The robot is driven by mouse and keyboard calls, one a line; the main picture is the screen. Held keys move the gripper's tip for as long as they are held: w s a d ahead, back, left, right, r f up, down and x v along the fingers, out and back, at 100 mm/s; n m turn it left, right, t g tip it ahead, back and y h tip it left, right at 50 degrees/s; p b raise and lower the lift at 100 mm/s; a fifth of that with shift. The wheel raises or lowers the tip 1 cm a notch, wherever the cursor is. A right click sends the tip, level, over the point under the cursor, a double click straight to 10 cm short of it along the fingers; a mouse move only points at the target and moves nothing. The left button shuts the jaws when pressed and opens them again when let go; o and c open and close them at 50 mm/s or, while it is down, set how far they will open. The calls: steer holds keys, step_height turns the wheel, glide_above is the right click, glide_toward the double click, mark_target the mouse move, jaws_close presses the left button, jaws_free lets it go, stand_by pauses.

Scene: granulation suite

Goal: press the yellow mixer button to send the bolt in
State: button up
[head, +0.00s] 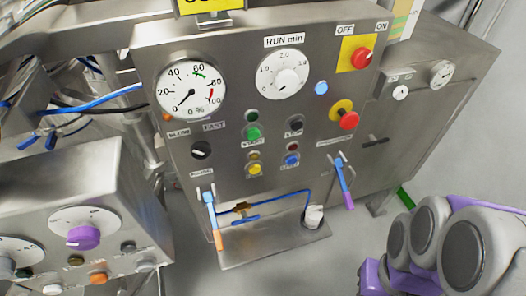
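The yellow button (254,169) is on the front of the steel control panel (225,140), low and left of its middle, with a small yellowish lamp just above it. It sits below a green button (253,133) and left of a blue button (291,160). Nothing covers it. I cannot pick out a bolt for certain. Grey and purple links of my arm fill the lower right, well apart from the panel; my gripper's fingers do not show.
Two red knobs on yellow (361,58) (344,114) are at the panel's right. Another control box (85,190) stands at left. Grey floor shows between the panel and my arm.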

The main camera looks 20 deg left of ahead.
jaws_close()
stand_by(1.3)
